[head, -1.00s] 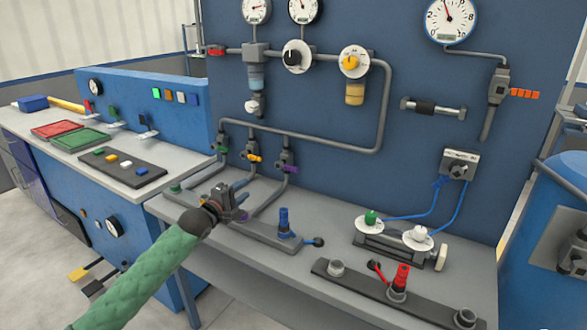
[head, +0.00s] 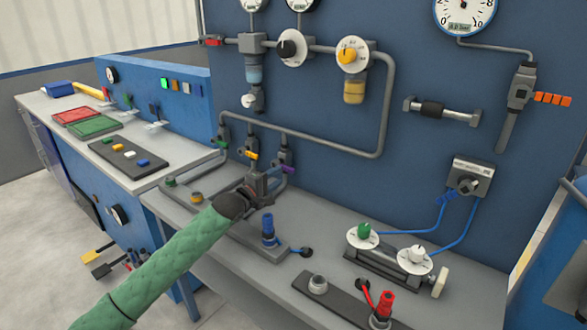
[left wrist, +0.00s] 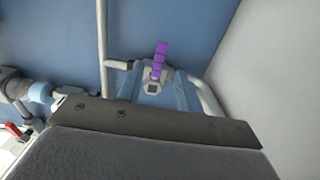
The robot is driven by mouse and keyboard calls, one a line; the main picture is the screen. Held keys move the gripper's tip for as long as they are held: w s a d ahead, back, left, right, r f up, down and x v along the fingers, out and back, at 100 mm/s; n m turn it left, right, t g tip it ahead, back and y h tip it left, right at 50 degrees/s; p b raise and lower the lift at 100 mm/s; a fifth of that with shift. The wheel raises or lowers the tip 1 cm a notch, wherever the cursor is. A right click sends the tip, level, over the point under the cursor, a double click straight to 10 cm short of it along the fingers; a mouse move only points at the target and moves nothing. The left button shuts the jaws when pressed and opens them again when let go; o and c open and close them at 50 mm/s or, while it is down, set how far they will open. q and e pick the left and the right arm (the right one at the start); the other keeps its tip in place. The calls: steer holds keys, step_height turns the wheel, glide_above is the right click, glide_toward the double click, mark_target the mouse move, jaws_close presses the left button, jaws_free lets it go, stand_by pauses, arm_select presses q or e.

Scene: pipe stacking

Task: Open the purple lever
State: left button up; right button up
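The purple lever (head: 288,169) sits on the rightmost of three small valves on the back panel in the head view and points to the right. In the left wrist view the purple lever (left wrist: 160,58) stands out at the upper middle, on a grey-blue valve body (left wrist: 155,92). My left gripper (head: 264,183) is just below and left of this valve in the head view. I cannot tell whether it touches it. Its fingers are too small to read there, and a dark gripper part fills the lower wrist view. My right gripper is not in view.
The yellow lever (head: 251,155) and green lever (head: 219,143) are on valves to the left. A blue valve handle (head: 268,229) stands on the bench below my gripper. A grey pipe (head: 330,146) runs above the valves. A regulator block with knobs (head: 390,258) is to the right.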

mark_target(287, 170)
arm_select(q)
steer(key=shift+p+x, duration=0.4)
steer(key=shift+x, duration=3.1)
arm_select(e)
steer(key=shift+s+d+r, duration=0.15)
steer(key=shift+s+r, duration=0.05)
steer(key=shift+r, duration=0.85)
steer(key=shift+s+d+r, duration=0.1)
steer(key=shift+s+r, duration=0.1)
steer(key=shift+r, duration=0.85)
arm_select(q)
jaws_close()
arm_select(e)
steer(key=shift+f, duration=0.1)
